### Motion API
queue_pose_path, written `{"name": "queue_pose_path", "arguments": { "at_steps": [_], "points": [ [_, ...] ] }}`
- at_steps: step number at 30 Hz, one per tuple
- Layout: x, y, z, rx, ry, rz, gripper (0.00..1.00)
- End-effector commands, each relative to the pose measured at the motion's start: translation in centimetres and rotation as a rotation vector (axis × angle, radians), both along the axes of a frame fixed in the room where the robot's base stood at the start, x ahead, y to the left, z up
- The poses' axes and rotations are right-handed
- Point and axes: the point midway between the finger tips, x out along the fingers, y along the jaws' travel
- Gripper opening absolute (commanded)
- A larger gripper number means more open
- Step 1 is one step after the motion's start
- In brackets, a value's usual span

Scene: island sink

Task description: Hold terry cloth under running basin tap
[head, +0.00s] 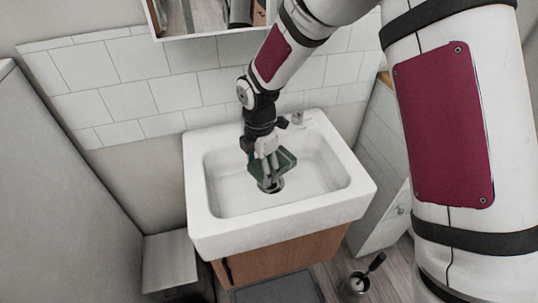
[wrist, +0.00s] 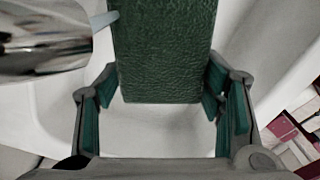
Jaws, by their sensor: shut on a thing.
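The terry cloth is a dark green, textured piece (wrist: 165,50) in the wrist view; it also shows in the head view (head: 286,160). My gripper (head: 268,183) is shut on it and holds it inside the white basin (head: 218,207), low over the middle. The gripper's fingers (wrist: 160,105) stand on either side of the cloth in the wrist view. The shiny tap (wrist: 45,35) is at upper left there, close to the cloth's edge. A pale strip (wrist: 104,20) reaches from the tap side to the cloth; it looks like water. In the head view the tap (head: 297,118) is partly hidden behind my arm.
The basin sits on a wooden cabinet (head: 285,252). A mirror (head: 200,17) hangs above on the tiled wall (head: 135,75). A white cabinet (head: 385,165) stands close at right, with a brush holder (head: 356,283) on the floor. A pale box (head: 169,260) stands at left.

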Motion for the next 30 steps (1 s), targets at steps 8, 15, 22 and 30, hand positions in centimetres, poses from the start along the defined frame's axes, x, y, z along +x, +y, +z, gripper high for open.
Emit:
{"name": "queue_pose_path", "arguments": {
  "at_steps": [8,15,22,30],
  "points": [
    [-2.1,-0.5,0.1,-0.001,0.001,0.0,0.3],
    [-3.7,-0.9,0.1,-0.001,-0.001,0.001,0.3],
    [-4.7,-1.1,0.1,0.0,0.0,0.0,0.3],
    [-4.7,-1.1,0.0,0.0,0.0,0.0,0.3]
  ]
}}
